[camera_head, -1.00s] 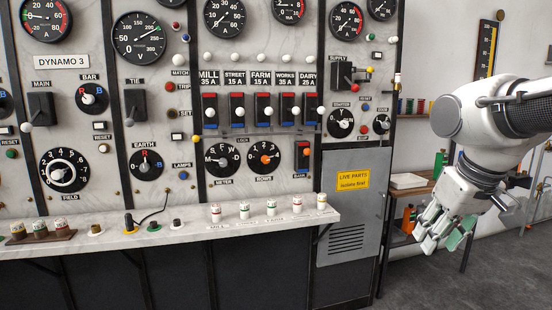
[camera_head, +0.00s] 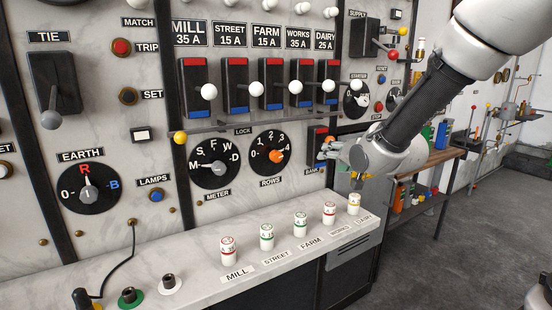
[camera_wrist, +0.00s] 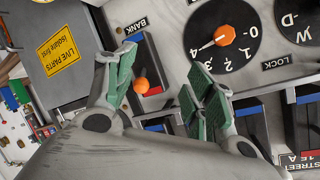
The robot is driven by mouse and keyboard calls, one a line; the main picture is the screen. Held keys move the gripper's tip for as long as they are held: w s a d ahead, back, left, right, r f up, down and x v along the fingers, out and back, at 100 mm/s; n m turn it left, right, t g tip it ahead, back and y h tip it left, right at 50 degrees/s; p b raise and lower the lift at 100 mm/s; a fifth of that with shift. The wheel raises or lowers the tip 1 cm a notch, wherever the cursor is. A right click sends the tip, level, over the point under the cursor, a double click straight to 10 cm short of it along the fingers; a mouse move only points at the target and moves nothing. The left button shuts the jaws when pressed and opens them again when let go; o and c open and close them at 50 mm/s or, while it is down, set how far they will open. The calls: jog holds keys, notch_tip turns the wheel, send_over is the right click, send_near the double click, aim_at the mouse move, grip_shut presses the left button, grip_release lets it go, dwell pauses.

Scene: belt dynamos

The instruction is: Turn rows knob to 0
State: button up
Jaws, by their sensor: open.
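The rows knob (camera_head: 270,155) is a round black dial with an orange centre, marked 0 to 4, on the panel above the ROWS label. In the wrist view the rows knob (camera_wrist: 224,36) appears turned over, and its white pointer lies toward 4. My gripper (camera_head: 328,147) is right of the dial, in front of the BANK switch. In the wrist view my gripper (camera_wrist: 161,90) is open, with green-padded fingers apart. The BANK switch's orange ball (camera_wrist: 141,85) shows between them, nearer the left finger. The dial lies beyond the right finger, untouched. Contact with the ball cannot be told.
The meter knob (camera_head: 214,161) is left of the rows knob. Feeder switches with white ball levers (camera_head: 249,89) stand out above. A marble ledge (camera_head: 200,285) with several white fuses (camera_head: 267,236) runs below. A side table (camera_head: 440,163) stands at right.

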aim_at(278, 158)
jog(key=w+a+f+t+y, duration=0.1)
jog(key=w+a, duration=0.2)
jog(key=a, duration=0.2)
jog(key=w+a+f+m+y, duration=0.1)
jog(key=w+a, duration=0.2)
jog(key=a, duration=0.3)
jog(key=w+a+f+t+y, duration=0.1)
jog(key=w+a+y, duration=0.1)
jog(key=a, duration=0.4)
jog(key=shift+w+a+f+m+t, duration=0.1)
jog(key=shift+w+a+m+t, duration=0.1)
jog(key=shift+w+m+t, duration=0.15)
jog(key=c, duration=1)
